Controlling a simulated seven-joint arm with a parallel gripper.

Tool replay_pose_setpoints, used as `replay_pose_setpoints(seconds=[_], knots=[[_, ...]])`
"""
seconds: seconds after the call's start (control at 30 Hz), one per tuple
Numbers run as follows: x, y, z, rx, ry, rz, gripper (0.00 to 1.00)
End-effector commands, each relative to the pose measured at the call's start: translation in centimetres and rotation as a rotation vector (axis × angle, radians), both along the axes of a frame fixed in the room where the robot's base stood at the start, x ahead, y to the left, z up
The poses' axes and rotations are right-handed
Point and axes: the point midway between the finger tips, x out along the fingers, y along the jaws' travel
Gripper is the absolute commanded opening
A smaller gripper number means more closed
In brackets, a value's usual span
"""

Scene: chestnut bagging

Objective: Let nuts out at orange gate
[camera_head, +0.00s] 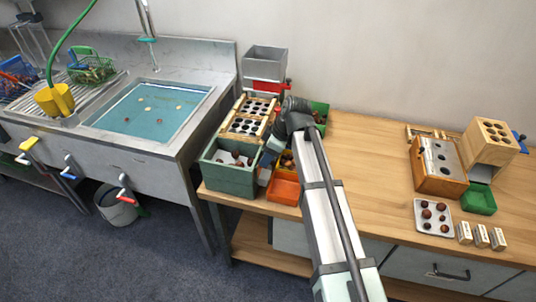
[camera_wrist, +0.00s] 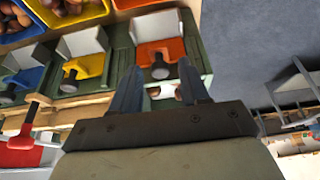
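My gripper (camera_wrist: 159,67) is open, its two blue-grey fingers spread apart with nothing between them that I can see held. In the wrist view the orange gate (camera_wrist: 172,50), with a dark round knob (camera_wrist: 160,71), lies ahead between the fingertips. The fingers do not visibly touch it, and the depth gap is unclear. A yellow gate (camera_wrist: 88,66) and a blue gate (camera_wrist: 25,77) sit to its left. In the head view my gripper is low by the green box (camera_head: 228,180), partly hidden by my arm. The orange bin (camera_head: 284,190) is beside it.
A slatted frame with a holed board (camera_head: 248,122) stands behind the green box. Bins with chestnuts are close around my gripper. A sink (camera_head: 150,108) is at left. A wooden stand (camera_head: 438,170) and a nut tray (camera_head: 433,218) are at right. The mid-table is clear.

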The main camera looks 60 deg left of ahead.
Motion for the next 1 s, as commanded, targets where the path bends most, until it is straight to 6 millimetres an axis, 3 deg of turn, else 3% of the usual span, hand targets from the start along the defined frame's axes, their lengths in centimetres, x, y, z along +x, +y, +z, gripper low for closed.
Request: replay_pose_setpoints(seconds=[0.43, 0.87, 1.0], knots=[[0.01, -0.01, 0.02, 0.000, 0.000, 0.000, 0.01], [0.01, 0.00, 0.07, 0.000, 0.000, 0.000, 0.00], [0.03, 0.06, 0.90, 0.001, 0.000, 0.000, 0.00]])
